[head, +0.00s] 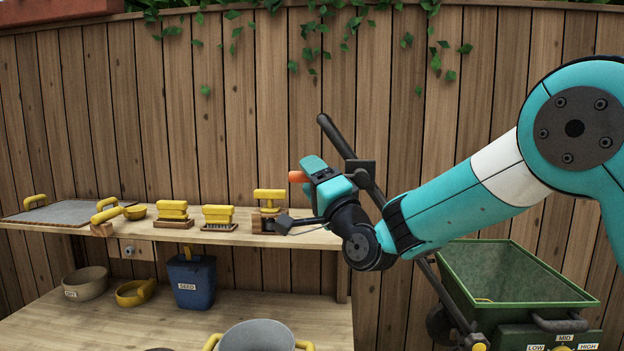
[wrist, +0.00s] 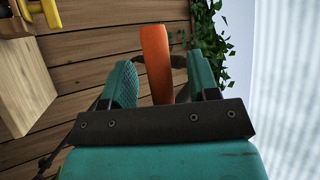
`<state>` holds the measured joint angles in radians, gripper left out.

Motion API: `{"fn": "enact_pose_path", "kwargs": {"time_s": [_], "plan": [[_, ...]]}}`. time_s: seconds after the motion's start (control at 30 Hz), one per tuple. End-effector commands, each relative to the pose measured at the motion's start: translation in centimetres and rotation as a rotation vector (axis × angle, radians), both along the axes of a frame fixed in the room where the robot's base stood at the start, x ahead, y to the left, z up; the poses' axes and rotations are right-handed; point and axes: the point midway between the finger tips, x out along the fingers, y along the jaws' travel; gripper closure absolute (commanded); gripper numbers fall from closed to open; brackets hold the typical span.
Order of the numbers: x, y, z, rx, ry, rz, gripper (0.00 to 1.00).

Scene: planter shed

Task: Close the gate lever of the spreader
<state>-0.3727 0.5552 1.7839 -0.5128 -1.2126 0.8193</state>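The spreader is a green hopper (head: 515,275) at the lower right of the head view, with a long dark handle (head: 337,135) slanting up behind my arm. An orange lever grip (head: 296,177) shows at my gripper, near a black bracket on the handle. In the wrist view the orange lever (wrist: 156,60) stands between my two teal fingers. My gripper (head: 318,180) is open around it, with a visible gap on each side. The lever's lower part and its joint are hidden by my gripper.
A wooden bench (head: 240,240) stands on the left with several yellow-handled brushes, a yellow-handled tool on a block (head: 269,200) close to my gripper, and a blue seed bucket (head: 192,280) below. A plank fence (head: 240,110) with ivy stands behind.

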Motion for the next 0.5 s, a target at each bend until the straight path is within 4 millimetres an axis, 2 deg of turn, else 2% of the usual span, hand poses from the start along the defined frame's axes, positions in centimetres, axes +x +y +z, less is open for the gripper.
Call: {"fn": "enact_pose_path", "kwargs": {"time_s": [0.27,0.5], "plan": [[-1.0,-0.7,-1.2,-0.001,0.001,0.001,0.45],[-4.6,-3.0,-3.8,0.001,-0.001,-0.001,0.45]]}}
